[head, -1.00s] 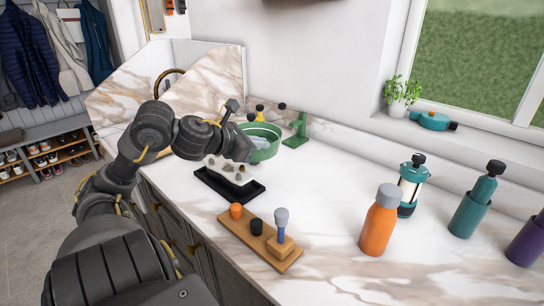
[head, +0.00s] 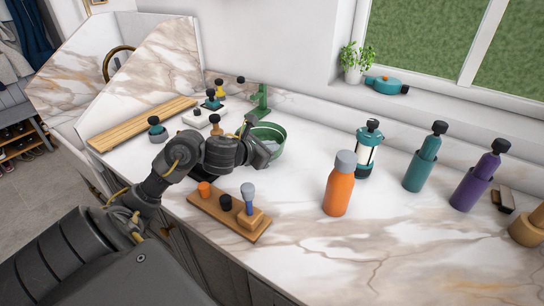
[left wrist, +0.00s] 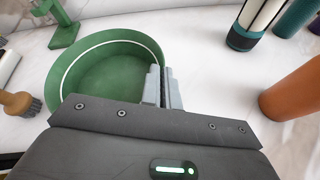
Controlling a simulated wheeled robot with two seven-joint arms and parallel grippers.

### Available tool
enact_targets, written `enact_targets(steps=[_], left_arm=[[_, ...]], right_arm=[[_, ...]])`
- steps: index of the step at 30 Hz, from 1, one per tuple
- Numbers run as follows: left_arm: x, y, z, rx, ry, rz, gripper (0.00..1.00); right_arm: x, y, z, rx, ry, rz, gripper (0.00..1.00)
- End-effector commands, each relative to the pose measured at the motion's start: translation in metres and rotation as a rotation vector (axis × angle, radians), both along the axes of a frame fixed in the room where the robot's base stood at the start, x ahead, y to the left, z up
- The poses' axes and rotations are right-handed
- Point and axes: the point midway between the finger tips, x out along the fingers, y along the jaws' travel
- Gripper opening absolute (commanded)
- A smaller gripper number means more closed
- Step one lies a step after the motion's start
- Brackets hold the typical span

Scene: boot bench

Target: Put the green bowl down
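The green bowl (head: 277,131) is upright over the white marble counter, in front of the green stand (head: 260,103). My left gripper (head: 262,150) is at the bowl's near side in the head view. In the left wrist view, the fingers (left wrist: 164,88) are close together with the rim of the bowl (left wrist: 108,70) between them. I cannot tell whether the bowl's base touches the counter. My right gripper is in neither view.
An orange bottle (head: 339,187), a teal lantern (head: 367,150), a teal bottle (head: 423,165) and a purple bottle (head: 474,182) stand to the right. Bare counter lies between bowl and lantern.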

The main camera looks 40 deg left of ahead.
Motion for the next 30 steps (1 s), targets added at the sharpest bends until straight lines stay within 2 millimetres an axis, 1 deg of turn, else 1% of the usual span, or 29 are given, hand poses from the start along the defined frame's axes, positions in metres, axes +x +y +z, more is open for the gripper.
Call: enact_targets(steps=[3, 5, 8, 12, 23, 24, 28, 30], left_arm=[[0.002, -0.002, -0.003, -0.003, -0.002, 0.000, 0.00], [0.005, -0.006, -0.010, -0.007, 0.001, 0.000, 0.00], [0.003, -0.005, -0.025, -0.009, 0.003, 0.002, 0.00], [0.004, -0.004, -0.035, -0.005, 0.000, 0.001, 0.00], [0.004, -0.004, -0.038, 0.000, -0.001, 0.000, 0.00], [0.004, -0.004, -0.038, 0.000, 0.000, 0.000, 0.07], [0.004, -0.004, -0.037, -0.001, 0.000, 0.000, 0.24], [0.004, -0.004, -0.037, -0.001, 0.000, -0.001, 0.25]], right_arm=[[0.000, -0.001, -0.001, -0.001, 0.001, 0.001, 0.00], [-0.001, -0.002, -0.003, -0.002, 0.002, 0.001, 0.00], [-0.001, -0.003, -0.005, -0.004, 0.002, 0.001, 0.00], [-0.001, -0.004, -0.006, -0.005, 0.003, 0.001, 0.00], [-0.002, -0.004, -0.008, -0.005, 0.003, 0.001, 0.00], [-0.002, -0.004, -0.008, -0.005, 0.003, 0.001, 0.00], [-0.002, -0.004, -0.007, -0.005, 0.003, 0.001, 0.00], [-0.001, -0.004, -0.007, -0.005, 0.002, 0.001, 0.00]])
